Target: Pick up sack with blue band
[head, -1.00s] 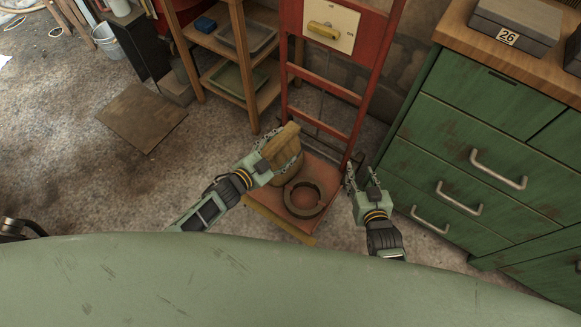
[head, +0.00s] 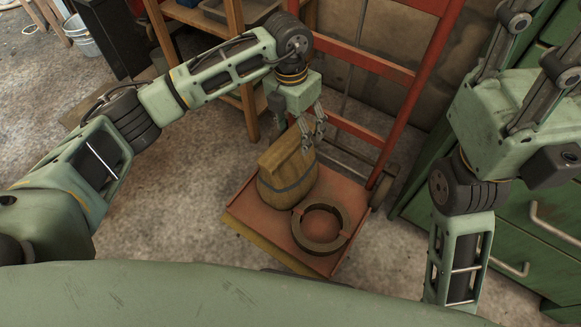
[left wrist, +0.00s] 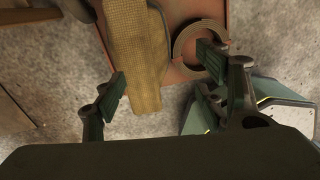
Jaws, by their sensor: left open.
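The tan sack (head: 277,192) stands on the red base plate of a hand truck, with a dark grey-blue band around its lower body. Its folded top leans up toward my left gripper (head: 305,128). That gripper is open and points down just above and behind the sack's top. In the left wrist view the sack (left wrist: 138,45) lies between and beyond the spread fingers (left wrist: 160,84), with nothing gripped.
A dark ring (head: 321,227) lies on the base plate (head: 262,229) right of the sack. The hand truck's red frame (head: 412,95) rises behind. A wooden shelf (head: 243,60) stands behind left, green drawers (head: 545,225) at right. Open floor lies at left.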

